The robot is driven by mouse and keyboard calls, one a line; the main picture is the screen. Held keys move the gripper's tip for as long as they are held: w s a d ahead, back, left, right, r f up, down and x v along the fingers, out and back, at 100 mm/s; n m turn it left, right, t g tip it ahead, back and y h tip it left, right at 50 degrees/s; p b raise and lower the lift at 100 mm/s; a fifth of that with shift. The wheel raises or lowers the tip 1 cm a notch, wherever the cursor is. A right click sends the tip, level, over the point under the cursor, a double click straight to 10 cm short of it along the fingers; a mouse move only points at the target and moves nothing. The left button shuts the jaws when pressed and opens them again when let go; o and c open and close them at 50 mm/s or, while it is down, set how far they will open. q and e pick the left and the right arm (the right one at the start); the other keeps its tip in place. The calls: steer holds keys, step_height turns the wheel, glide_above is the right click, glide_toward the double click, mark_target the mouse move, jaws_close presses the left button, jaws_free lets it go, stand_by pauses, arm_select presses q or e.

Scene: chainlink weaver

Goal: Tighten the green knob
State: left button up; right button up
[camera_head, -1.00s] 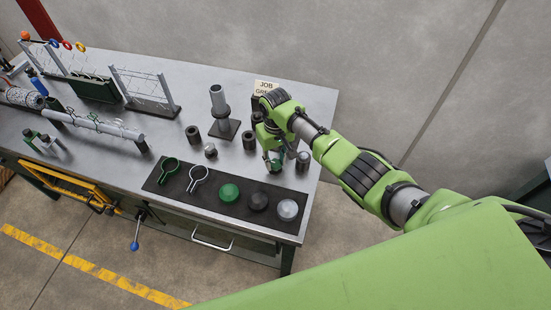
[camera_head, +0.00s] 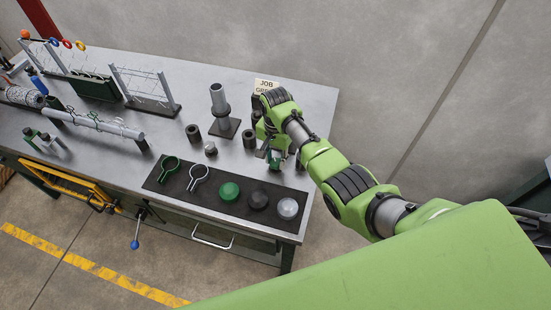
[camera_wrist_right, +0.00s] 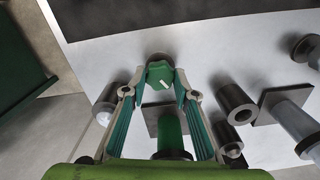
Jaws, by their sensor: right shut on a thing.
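The green knob (camera_wrist_right: 160,74) shows in the right wrist view as a faceted cap with a white mark on its face. My right gripper (camera_wrist_right: 161,72) is shut on it, one finger on each side. A green and dark post (camera_wrist_right: 171,135) stands close by the knob in the same view, between the gripper's fingers and over a grey square base (camera_wrist_right: 155,112). In the head view my right gripper (camera_head: 275,158) is at the right end of the workbench (camera_head: 225,85), and it and the wrist mostly hide the knob. My left gripper is not in view.
Dark hollow cylinders (camera_wrist_right: 236,106) stand beside the gripper. A dark mat (camera_head: 168,190) at the bench front holds two ring clamps and several round caps, including a green cap (camera_head: 230,192). A grey stepped post (camera_head: 219,100) stands left of my wrist.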

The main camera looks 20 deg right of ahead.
steer(key=m, duration=0.4)
steer(key=shift+m, duration=0.3)
steer(key=m, duration=1)
steer(key=shift+m, duration=0.4)
steer(key=m, duration=0.4)
steer(key=shift+m, duration=0.4)
steer(key=o, duration=1.1)
